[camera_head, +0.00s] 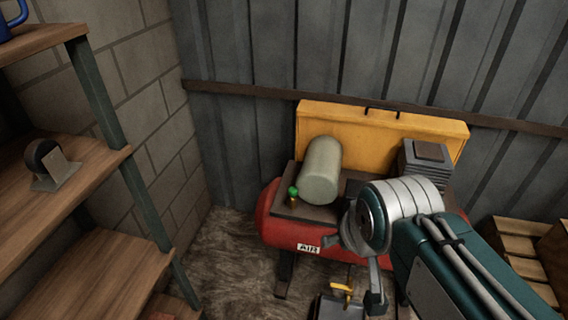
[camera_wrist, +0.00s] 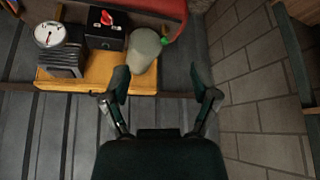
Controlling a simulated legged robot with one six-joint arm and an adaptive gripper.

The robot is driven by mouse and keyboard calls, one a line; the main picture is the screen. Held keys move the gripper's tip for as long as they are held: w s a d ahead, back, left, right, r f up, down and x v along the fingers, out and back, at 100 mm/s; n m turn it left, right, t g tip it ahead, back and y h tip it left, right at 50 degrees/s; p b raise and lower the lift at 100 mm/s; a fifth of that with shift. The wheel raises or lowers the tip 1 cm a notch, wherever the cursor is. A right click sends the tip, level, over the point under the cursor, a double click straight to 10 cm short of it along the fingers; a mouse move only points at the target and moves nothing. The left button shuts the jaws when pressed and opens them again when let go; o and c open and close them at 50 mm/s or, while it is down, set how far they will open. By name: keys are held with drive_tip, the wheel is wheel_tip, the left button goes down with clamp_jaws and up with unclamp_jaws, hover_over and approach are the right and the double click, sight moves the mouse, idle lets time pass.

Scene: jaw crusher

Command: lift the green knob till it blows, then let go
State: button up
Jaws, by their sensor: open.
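The green knob (camera_head: 293,191) is small and sits on a brass-coloured fitting on the dark top plate of the red air tank (camera_head: 290,233), left of a grey-green cylinder (camera_head: 321,170). In the wrist view the scene is upside down, and the knob (camera_wrist: 166,41) shows at the upper middle beside the cylinder (camera_wrist: 144,50). My gripper (camera_wrist: 163,92) is open, its two fingers spread wide with nothing between them. It is apart from the knob. In the head view my arm covers the right part of the compressor.
A yellow panel (camera_head: 380,125) stands behind the compressor, against the corrugated wall. A ribbed dark block (camera_head: 428,162) is at the right. A yellow handle (camera_head: 342,290) shows below the tank. Wooden shelves (camera_head: 90,200) fill the left; floor between them and the tank is clear.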

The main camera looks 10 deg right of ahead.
drive_tip(key=w+m, duration=0.2)
drive_tip(key=w, duration=1.2)
drive_tip(key=m+g+h, duration=0.2)
hover_over(293, 189)
drive_tip(key=s+a, duration=0.2)
drive_tip(key=s, duration=0.2)
wheel_tip(293, 189, down, 22)
drive_tip(key=shift+t, duration=0.3)
drive_tip(key=x, duration=1.1)
drive_tip(key=shift+f, duration=0.15)
clamp_jaws()
